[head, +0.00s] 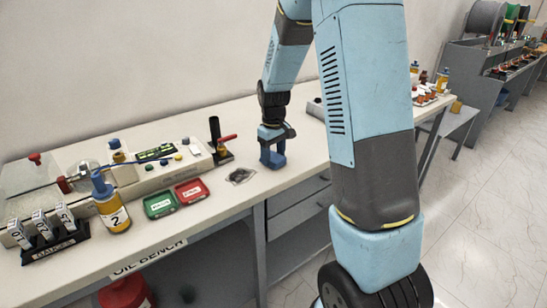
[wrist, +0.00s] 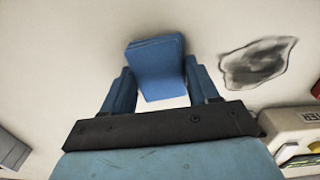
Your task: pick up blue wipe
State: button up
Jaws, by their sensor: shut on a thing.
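The blue wipe (wrist: 157,68) is a folded blue stack in the wrist view, between the two blue fingers of my gripper (wrist: 160,88). My gripper is shut on it. In the head view my gripper (head: 272,158) is low over the white bench top, right of a dark stain. The wipe cannot be told apart from the blue fingers there. Whether it touches the bench is unclear.
A dark stain (head: 240,175) marks the white bench (head: 222,190). Left of it are a green tray (head: 160,204), a red tray (head: 191,191), a bottle marked 2 (head: 112,210) and a gauge rack (head: 50,243). A black stand with a red lever (head: 219,145) stands behind.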

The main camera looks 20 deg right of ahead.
jog(key=shift+r, duration=0.5)
jog(key=s+a+r, duration=0.3)
jog(key=s+r, duration=0.8)
jog(key=s, duration=0.2)
jog(key=shift+s+a+r, duration=0.2)
jog(key=shift+s+r, duration=0.1)
jog(key=shift+r, duration=0.05)
jog(key=o, duration=0.5)
jog(key=shift+c, duration=0.2)
jog(key=c, duration=0.4)
